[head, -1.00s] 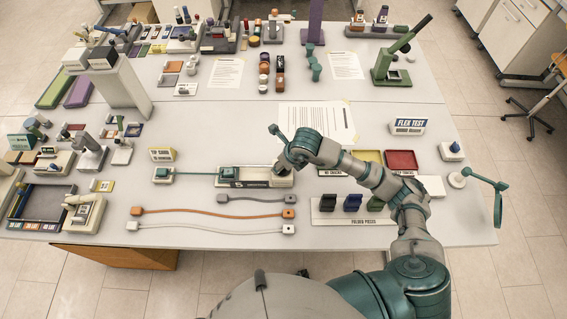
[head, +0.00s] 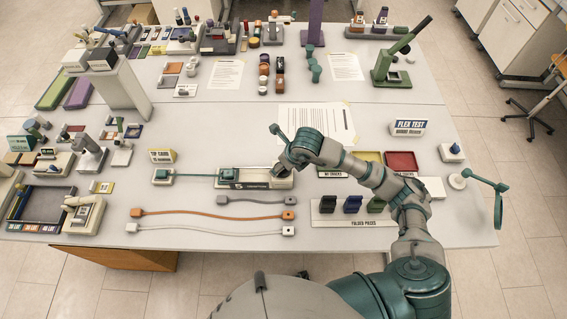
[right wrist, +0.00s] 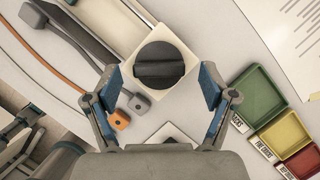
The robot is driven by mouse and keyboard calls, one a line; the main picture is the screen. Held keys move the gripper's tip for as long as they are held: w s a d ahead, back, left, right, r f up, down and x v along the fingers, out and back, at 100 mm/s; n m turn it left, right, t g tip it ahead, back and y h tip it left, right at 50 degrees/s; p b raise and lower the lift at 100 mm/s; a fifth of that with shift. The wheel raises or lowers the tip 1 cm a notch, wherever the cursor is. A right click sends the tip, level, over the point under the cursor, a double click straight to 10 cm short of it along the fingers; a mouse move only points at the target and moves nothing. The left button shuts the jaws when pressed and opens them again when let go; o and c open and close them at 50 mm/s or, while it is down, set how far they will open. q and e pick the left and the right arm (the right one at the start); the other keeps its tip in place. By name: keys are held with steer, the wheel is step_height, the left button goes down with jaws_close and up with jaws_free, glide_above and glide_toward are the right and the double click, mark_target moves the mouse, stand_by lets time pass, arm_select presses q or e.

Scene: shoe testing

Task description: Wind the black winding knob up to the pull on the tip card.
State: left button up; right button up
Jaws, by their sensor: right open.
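The black winding knob (right wrist: 160,65) is round with a raised bar across it, on a white square block (right wrist: 187,48) in the right wrist view. My right gripper (right wrist: 160,78) is open, with one blue-padded finger on each side of the knob; contact does not show. In the head view my right gripper (head: 287,162) is over the right end of a white and dark device (head: 230,176) and hides the knob. A thin teal cord (head: 198,176) runs left from the device to a teal block (head: 168,174). The yellow-topped tip card (head: 162,156) stands behind that block; its small print is unreadable.
Grey, orange and white cables (head: 220,215) lie in front of the device. Coloured trays (head: 402,161) and a folded-pieces board (head: 350,218) are to the right. A paper sheet (head: 317,118) lies behind. Several small testing stands crowd the left side.

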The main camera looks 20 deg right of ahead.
steer(key=v, duration=1)
steer(key=shift+d+r, duration=0.15)
steer(key=shift+r, duration=0.25)
